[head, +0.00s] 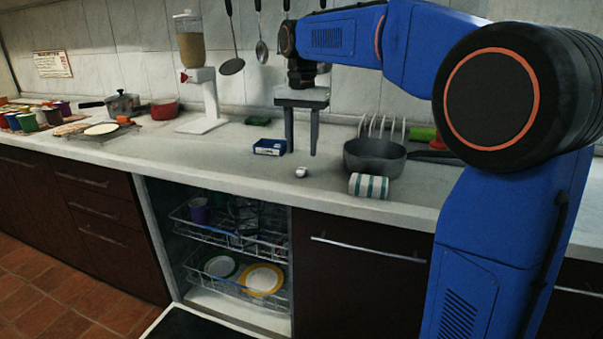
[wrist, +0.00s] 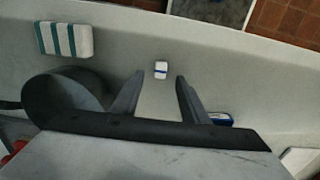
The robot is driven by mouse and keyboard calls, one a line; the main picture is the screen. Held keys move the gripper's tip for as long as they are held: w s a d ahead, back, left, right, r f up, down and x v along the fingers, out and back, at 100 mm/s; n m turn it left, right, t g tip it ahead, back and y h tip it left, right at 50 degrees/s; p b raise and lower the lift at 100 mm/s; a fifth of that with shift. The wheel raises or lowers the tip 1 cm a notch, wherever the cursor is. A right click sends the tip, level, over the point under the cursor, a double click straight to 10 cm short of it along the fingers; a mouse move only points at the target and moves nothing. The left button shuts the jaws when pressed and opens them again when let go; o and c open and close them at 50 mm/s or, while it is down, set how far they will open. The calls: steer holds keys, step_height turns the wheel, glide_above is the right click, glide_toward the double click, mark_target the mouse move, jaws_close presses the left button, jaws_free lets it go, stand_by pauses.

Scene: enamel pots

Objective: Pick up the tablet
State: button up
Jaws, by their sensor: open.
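The tablet (head: 301,172) is a small white block on the pale countertop, in front of my gripper (head: 301,152). In the wrist view the tablet (wrist: 161,70) shows a blue stripe and appears between the two fingertips, a little beyond them. My gripper is open and empty, with its fingers pointing down over the counter. The fingers look apart from the tablet; their exact height above the counter is hard to tell.
A blue box (head: 270,147) stands just left of my gripper. The dishwasher racks (head: 240,243) sit below the counter's front edge. The counter around the tablet is clear.

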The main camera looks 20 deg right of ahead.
mark_target(302, 169)
steer(key=shift+w+f, duration=0.15)
steer(key=shift+f, duration=1.4)
steer(key=shift+w+f, duration=0.1)
steer(key=shift+f, duration=1.4)
steer(key=shift+c, duration=0.6)
jaws_close()
